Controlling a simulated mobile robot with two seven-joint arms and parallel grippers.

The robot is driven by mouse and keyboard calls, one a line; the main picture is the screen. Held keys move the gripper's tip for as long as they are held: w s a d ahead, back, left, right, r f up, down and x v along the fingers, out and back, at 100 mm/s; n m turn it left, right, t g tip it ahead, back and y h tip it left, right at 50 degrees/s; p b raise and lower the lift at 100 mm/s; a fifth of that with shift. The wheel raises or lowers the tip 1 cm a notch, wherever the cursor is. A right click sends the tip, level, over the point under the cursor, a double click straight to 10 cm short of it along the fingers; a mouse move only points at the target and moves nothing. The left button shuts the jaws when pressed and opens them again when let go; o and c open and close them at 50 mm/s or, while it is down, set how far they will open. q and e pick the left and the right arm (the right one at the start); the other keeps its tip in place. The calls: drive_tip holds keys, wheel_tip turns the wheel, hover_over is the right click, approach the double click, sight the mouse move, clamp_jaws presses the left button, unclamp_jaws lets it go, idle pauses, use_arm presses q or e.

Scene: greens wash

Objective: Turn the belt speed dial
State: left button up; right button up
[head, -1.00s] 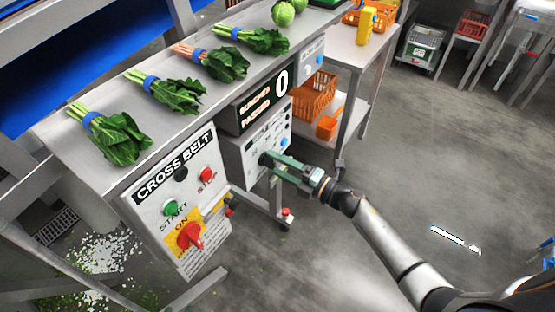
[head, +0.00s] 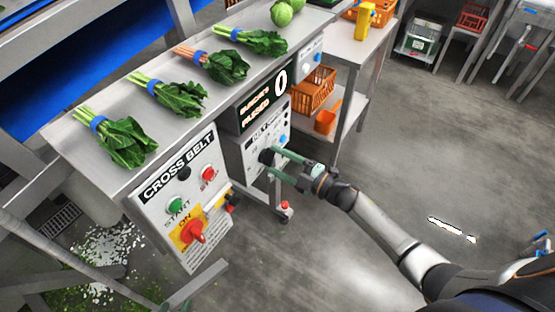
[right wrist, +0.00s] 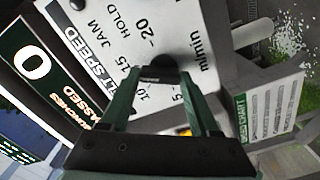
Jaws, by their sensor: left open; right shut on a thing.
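The belt speed dial (head: 266,156) is a black knob on the white control panel under the bench. In the right wrist view the dial (right wrist: 164,64) sits beside a printed scale marked BELT SPEED and m/min. My right gripper (head: 276,163) reaches it from the right, and its green fingers (right wrist: 163,80) are shut on the dial from both sides. The fingers partly hide the dial, and I cannot tell which mark it points to. My left gripper (head: 178,302) barely shows at the bottom edge, open and away from the panel.
The CROSS BELT box (head: 183,200) with green, red and yellow-backed controls stands left of the dial. A display (head: 264,98) above reads 0. Bunched greens (head: 122,140) lie on the bench. The floor at right is mostly clear.

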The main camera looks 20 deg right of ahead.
idle(0.3)
drive_tip(key=o, duration=1.4)
drive_tip(key=shift+c, duration=0.2)
drive_tip(key=v, duration=1.2)
drive_tip(key=shift+s+d, duration=0.2)
drive_tip(key=shift+a, duration=0.1)
drive_tip(key=s+a+f+m+g+h+p, duration=0.2)
drive_tip(key=s+a+f+m+h, duration=0.1)
drive_tip(key=s+m, duration=0.4)
drive_tip(key=s+a+f+m+g+h+p, duration=0.2)
drive_tip(key=s+a+f+m+g+h, duration=0.1)
drive_tip(key=s+m, duration=0.5)
drive_tip(key=a+f+m+h, duration=0.1)
drive_tip(key=m+h, duration=0.1)
drive_tip(key=shift+s+a+m+h+p, duration=0.25)
drive_tip(key=shift+s+m+h+p, duration=0.05)
drive_tip(key=shift+h+p, duration=0.1)
